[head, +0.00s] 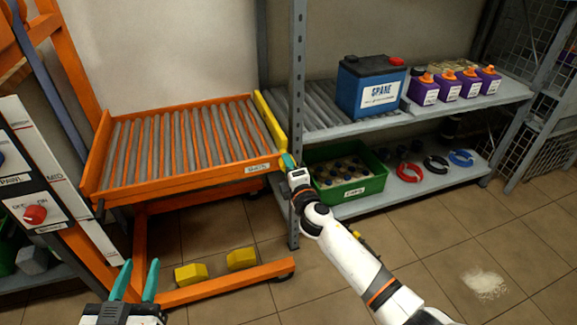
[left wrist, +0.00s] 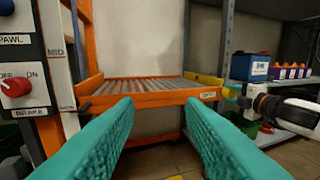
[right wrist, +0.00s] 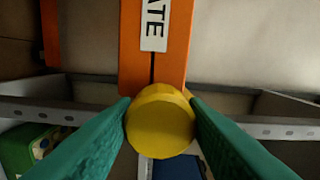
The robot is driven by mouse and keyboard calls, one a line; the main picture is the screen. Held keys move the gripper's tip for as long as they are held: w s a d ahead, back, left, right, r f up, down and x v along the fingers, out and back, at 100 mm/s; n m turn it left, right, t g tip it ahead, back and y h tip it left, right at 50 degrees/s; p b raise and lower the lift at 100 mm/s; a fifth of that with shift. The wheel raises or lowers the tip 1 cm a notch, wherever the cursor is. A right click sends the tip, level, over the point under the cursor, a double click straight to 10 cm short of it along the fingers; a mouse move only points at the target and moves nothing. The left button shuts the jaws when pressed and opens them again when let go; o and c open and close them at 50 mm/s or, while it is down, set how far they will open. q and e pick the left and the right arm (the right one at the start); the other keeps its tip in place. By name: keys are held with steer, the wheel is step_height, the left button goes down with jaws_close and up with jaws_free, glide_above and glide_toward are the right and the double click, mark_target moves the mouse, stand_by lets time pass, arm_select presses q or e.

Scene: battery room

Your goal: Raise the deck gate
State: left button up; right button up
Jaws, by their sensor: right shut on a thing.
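The yellow deck gate (head: 269,118) stands along the right end of the orange roller deck (head: 175,179), between the deck and the grey shelf. My right gripper (head: 288,161) is at the front end of the gate. In the right wrist view its teal fingers are shut on a round yellow knob (right wrist: 160,122), beside an orange bar with a label partly reading "ATE" (right wrist: 154,25). The gate also shows in the left wrist view (left wrist: 203,79). My left gripper (head: 135,279) is open and empty, low in front of the deck's left side.
A control panel with a red knob (head: 35,214) stands at the left. A blue battery (head: 368,87) and several purple bottles are on the upper shelf (head: 455,104). A green crate (head: 347,192) sits below.

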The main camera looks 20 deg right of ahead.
arm_select(q)
steer(key=shift+f+g, duration=0.3)
steer(key=shift+f, duration=0.05)
arm_select(e)
steer(key=shift+f+n, duration=0.1)
steer(key=shift+n, duration=0.3)
steer(key=o, duration=1)
steer(key=shift+c, duration=0.2)
arm_select(q)
steer(key=shift+s+a, duration=0.1)
steer(key=s+a+f+g+y+p, duration=0.1)
steer(key=s+a+f+g+p, duration=0.1)
steer(key=f+g, duration=0.3)
steer(key=shift+s+f+g+y, duration=0.35)
steer(key=shift+s+f, duration=0.4)
steer(key=shift+f, duration=0.35)
arm_select(e)
steer(key=s, duration=1.2)
steer(key=shift+d, duration=0.2)
